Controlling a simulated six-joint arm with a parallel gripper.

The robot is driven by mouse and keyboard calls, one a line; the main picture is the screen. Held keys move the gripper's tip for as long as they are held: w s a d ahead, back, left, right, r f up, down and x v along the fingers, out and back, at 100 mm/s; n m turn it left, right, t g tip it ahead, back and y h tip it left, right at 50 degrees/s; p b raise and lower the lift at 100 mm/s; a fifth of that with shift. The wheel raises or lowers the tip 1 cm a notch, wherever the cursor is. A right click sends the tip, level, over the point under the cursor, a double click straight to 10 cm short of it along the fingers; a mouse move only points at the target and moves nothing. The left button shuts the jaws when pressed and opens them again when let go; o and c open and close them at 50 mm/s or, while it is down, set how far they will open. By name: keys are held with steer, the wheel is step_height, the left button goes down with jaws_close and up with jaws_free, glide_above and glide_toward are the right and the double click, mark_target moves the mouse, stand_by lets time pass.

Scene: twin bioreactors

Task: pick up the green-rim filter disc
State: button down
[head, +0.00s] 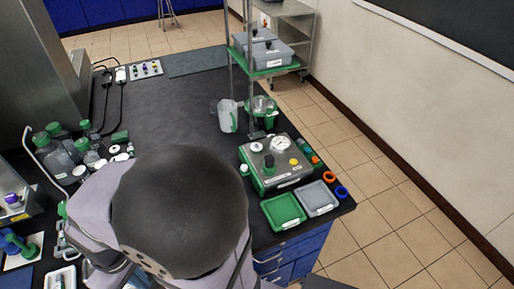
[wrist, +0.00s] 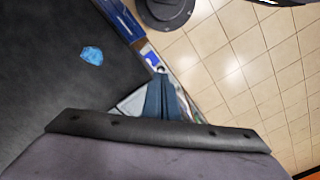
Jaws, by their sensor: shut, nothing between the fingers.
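I cannot pick out the green-rim filter disc for certain in either view. In the head view, small green and orange round pieces (head: 316,160) lie along the right side of the green-and-steel pump box (head: 272,160), too small to tell apart. My gripper shows in the wrist view as two blue-grey fingers (wrist: 161,74) that meet at their tips, shut and empty. In the head view my gripper is hidden behind my arm, which covers the lower middle.
Green (head: 283,211) and grey (head: 316,198) trays sit at the bench's front right, beside orange (head: 329,176) and blue (head: 341,192) rings. Green-capped bottles (head: 60,155) crowd the left. A rack (head: 269,66) stands behind. The bench's middle is clear. A blue scrap (wrist: 92,56) shows in the wrist view.

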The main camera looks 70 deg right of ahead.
steer(key=c, duration=1)
jaws_free()
steer(key=shift+c, duration=0.2)
